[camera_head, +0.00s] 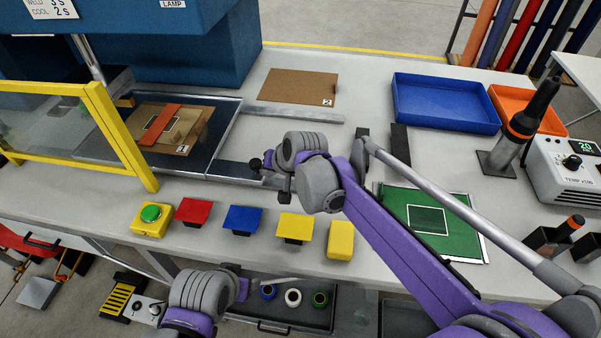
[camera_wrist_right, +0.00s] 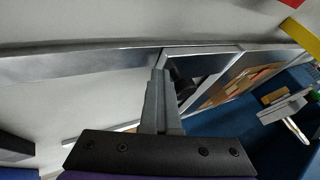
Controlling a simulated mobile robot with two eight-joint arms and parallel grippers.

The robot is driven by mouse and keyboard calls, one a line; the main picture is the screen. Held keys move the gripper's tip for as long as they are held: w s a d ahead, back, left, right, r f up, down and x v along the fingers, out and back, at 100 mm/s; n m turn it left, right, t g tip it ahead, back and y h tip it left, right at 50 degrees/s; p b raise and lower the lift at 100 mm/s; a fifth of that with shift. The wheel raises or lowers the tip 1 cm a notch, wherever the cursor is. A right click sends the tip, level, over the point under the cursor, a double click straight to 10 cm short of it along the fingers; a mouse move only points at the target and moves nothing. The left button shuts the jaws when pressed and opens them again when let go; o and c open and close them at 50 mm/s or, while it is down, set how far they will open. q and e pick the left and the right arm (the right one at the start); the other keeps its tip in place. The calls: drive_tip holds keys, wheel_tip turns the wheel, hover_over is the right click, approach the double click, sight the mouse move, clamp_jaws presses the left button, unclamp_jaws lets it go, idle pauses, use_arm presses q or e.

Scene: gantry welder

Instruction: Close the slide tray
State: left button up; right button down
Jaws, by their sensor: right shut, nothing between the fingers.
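The slide tray (camera_head: 222,120) is a flat dark plate with a metal rim, left of centre in the head view. It lies between metal rails and sticks out past the yellow-framed guard. It carries a brown board marked 1 (camera_head: 190,147) with an orange strip. My right gripper (camera_head: 268,161) is shut and empty, low at the tray's right end. In the right wrist view my right fingers (camera_wrist_right: 160,75) point at the tray's rim corner (camera_wrist_right: 172,52); I cannot tell whether they touch. My left gripper (camera_head: 243,288) is low at the front, over an open drawer; its fingers are unclear.
The yellow-framed clear guard (camera_head: 118,135) stands at the tray's left. A metal rail (camera_head: 295,114) runs right of the tray. A blue bin (camera_head: 445,105) and a soldering iron (camera_head: 522,125) stand at right.

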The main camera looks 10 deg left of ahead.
sight(202, 165)
drive_tip(key=a+p, duration=0.2)
drive_tip(key=a, duration=1.6)
